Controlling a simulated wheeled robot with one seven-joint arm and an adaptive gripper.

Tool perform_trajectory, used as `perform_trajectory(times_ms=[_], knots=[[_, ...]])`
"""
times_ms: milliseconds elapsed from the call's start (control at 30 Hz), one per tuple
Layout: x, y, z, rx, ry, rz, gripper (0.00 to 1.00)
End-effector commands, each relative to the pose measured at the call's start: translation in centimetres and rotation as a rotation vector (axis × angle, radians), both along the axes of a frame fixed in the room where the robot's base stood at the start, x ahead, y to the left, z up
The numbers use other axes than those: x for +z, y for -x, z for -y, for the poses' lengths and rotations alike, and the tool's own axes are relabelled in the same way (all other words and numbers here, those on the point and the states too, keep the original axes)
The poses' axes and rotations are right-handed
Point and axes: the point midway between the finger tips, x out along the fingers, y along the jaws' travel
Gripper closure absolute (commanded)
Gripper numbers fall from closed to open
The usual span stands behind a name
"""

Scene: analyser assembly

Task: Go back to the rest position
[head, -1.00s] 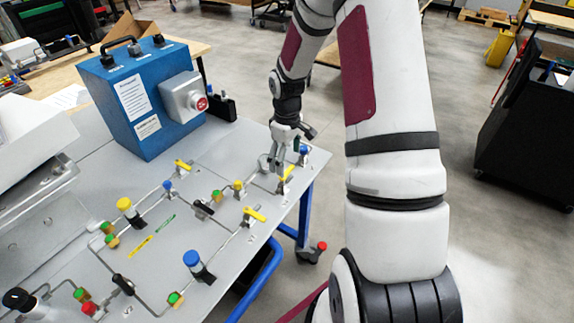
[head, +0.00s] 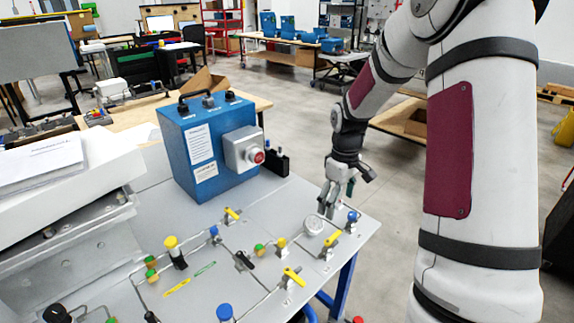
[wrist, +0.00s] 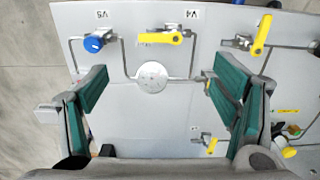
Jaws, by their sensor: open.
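My gripper (head: 328,203) is over the far right part of the analyser panel (head: 215,292) in the head view. In the wrist view my gripper (wrist: 155,92) is open, its green-padded fingers wide apart with nothing held between them. A round white gauge (wrist: 152,77) shows between and beyond the fingers; in the head view the gauge (head: 313,225) sits just below the fingers. A blue knob (wrist: 93,44) by label V5 and a yellow lever (wrist: 174,37) by label V4 are beyond the fingertips. I cannot tell the exact gap above the panel.
A blue box (head: 205,150) with a grey switch and red button stands at the panel's back. Several yellow levers, such as this one (head: 294,277), and a yellow knob (head: 172,243) rise from the panel. A white casing (head: 120,165) is at left. Floor right of the panel is clear.

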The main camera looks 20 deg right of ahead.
Motion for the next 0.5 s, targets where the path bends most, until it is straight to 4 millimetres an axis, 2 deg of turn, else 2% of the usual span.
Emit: perform_trajectory(times_ms=[167, 233, 367, 500], knots=[[0.0, 0.0, 0.0, 0.0, 0.0, 0.0, 0.19], [1.1, 0.1, -0.5, -0.004, 0.012, 0.009, 0.19], [4.6, 0.8, -2.3, -0.026, 0.045, 0.036, 0.19], [9.3, 2.6, -5.2, -0.066, 0.084, 0.086, 0.19]])
